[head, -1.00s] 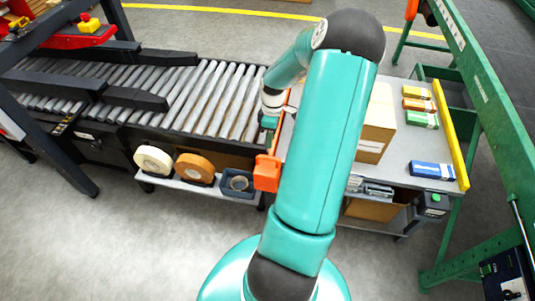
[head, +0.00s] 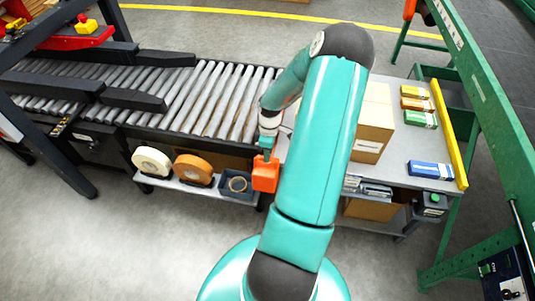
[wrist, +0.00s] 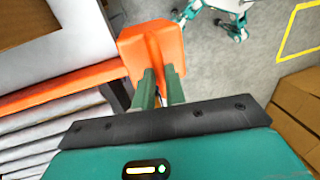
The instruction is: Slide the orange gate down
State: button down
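The orange gate shows in the wrist view as a long bar (wrist: 60,88) between the rollers and the grey table, with a blocky orange end piece (wrist: 150,45) at its near end. In the head view the end piece (head: 265,176) hangs at the front corner of the conveyor. My gripper (wrist: 160,78) is right at this end piece, its two green fingers overlapping its lower part with a narrow gap between them. In the head view my gripper (head: 266,153) is just above the end piece. Whether the fingers grip it or only touch it is unclear.
The roller conveyor (head: 215,98) lies left of the gate. The grey table (head: 400,160) on the right holds a cardboard box (head: 374,125) and several small cartons. A shelf below bears tape rolls (head: 193,168). A green frame (head: 490,100) stands at far right.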

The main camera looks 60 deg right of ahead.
aim_at(267, 165)
jog(key=shift+f, duration=2.8)
jog(key=c, duration=1.5)
grip_release()
jog(key=shift+c, duration=0.2)
jog(key=shift+o, duration=0.4)
jog(key=shift+r, duration=0.1)
notch_tip(267, 165, up, 14)
jog(key=w+d, duration=0.1)
jog(key=d, duration=0.1)
jog(key=shift+d+f, duration=0.2)
jog(key=shift+f, duration=0.05)
